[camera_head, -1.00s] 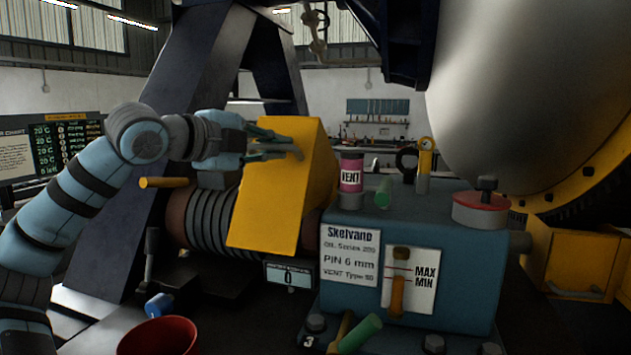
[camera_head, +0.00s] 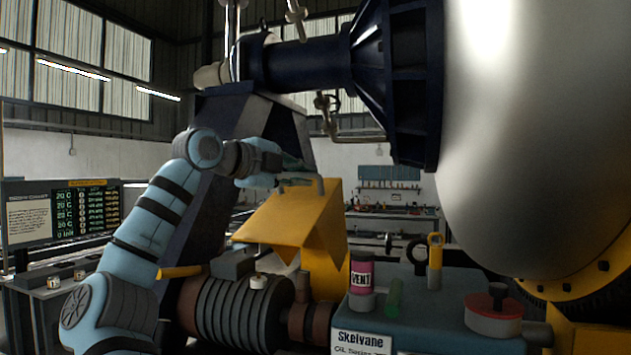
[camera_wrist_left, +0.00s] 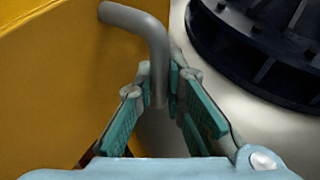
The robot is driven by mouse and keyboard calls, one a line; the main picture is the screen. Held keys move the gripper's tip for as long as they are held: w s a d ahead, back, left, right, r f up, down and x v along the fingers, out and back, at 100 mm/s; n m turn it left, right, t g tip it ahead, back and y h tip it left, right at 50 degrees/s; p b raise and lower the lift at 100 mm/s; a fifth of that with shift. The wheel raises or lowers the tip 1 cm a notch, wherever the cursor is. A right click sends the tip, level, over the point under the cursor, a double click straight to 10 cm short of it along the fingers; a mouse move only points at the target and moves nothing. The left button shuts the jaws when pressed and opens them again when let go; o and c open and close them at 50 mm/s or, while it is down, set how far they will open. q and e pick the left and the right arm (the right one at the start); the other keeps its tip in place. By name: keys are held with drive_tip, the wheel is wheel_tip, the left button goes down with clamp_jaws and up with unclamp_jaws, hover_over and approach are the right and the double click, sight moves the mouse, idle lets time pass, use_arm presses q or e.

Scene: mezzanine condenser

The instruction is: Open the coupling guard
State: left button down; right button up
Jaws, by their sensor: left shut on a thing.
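The yellow coupling guard (camera_head: 292,222) is tilted up, with its lower edge raised off the shaft. The coupling (camera_head: 300,318) and the ribbed dark drum (camera_head: 240,312) show beneath it. A grey bent handle (camera_head: 320,186) sticks out from the guard's top. My left gripper (camera_head: 300,176) reaches over from the left and is shut on this handle. In the left wrist view the handle (camera_wrist_left: 150,40) runs down between the green-padded fingers (camera_wrist_left: 165,95), beside the guard's yellow face (camera_wrist_left: 60,80). My right gripper is not in view.
A blue-grey pump housing (camera_head: 430,315) stands right of the guard, with a pink VENT canister (camera_head: 361,280), a green handle (camera_head: 394,298), a yellow ring-topped post (camera_head: 435,260) and a red-rimmed cap (camera_head: 493,312). A large metal vessel (camera_head: 540,130) fills the right. Dark pipework (camera_head: 300,65) hangs above.

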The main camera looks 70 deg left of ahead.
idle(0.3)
use_arm(q)
drive_tip(key=c, duration=1.7)
unclamp_jaws()
drive_tip(key=shift+o, duration=0.2)
drive_tip(key=shift+s, duration=0.1)
drive_tip(key=v, duration=1.1)
drive_tip(key=shift+s, duration=0.3)
drive_tip(key=shift+s+d+r, duration=0.1)
drive_tip(key=shift+d, duration=0.05)
